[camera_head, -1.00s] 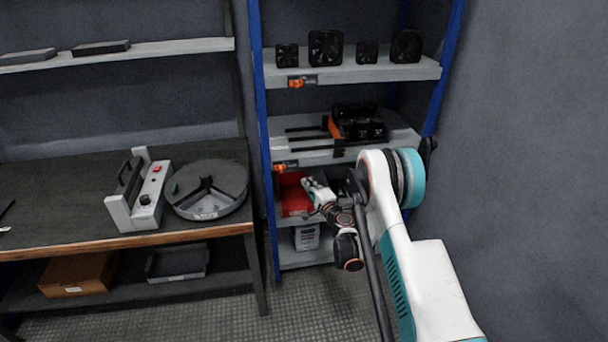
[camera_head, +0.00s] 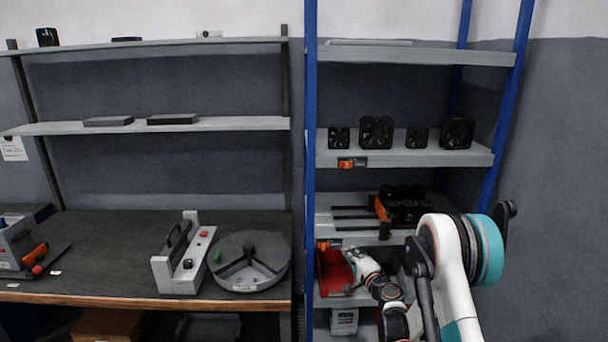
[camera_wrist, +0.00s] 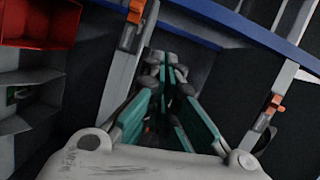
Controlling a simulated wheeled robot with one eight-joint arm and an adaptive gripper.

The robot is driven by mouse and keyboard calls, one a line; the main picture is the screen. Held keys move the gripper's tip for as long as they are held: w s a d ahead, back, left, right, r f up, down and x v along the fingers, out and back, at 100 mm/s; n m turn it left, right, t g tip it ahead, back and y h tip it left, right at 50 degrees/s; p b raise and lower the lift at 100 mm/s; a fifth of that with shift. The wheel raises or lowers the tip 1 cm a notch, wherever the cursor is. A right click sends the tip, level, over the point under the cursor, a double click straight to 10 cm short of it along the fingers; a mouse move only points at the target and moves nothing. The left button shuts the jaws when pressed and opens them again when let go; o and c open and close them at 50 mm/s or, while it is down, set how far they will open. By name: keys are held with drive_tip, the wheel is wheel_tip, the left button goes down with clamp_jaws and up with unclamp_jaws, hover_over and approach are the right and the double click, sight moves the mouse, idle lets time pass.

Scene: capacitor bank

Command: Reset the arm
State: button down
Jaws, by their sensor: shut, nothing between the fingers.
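My arm (camera_head: 455,275) reaches in from the lower right of the head view toward the blue-post shelf rack. My gripper (camera_head: 350,255) is at the lower shelf level, beside a red bin (camera_head: 333,272), partly hidden by my wrist. In the wrist view my gripper (camera_wrist: 165,65) shows its teal fingers converging, shut and empty. The red bin (camera_wrist: 40,22) is at the upper left there, apart from the fingers.
The blue-post rack (camera_head: 311,150) stands close around my gripper, with an orange clip (camera_wrist: 135,12) on a shelf edge. Black fans (camera_head: 376,132) stand on the shelf above. A workbench (camera_head: 110,285) with a control box (camera_head: 185,262) and a round grey tray (camera_head: 248,262) is left.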

drive_tip(key=s+a+r+n+g, duration=0.1)
drive_tip(key=s+a+r+n, duration=0.1)
drive_tip(key=r, duration=0.5)
drive_tip(key=s+a+r+n+g, duration=0.1)
drive_tip(key=s+r+n, duration=0.15)
drive_tip(key=r, duration=0.35)
drive_tip(key=s+a+r+n+g, duration=0.2)
drive_tip(key=s+r+n+g, duration=0.15)
drive_tip(key=s+r, duration=0.7)
drive_tip(key=s+d+f+n+g+h, duration=0.1)
drive_tip(key=s+d, duration=0.1)
drive_tip(key=s, duration=1)
drive_tip(key=s+d+f+n+g+h, duration=0.1)
drive_tip(key=s+d+n+h, duration=0.1)
drive_tip(key=s, duration=1)
drive_tip(key=s+d+f+n+g+h, duration=0.1)
drive_tip(key=s+d+n+g+h, duration=0.1)
drive_tip(key=s, duration=1)
drive_tip(key=shift+s+d+f, duration=0.15)
drive_tip(key=shift+d+f, duration=0.15)
drive_tip(key=shift+d, duration=0.15)
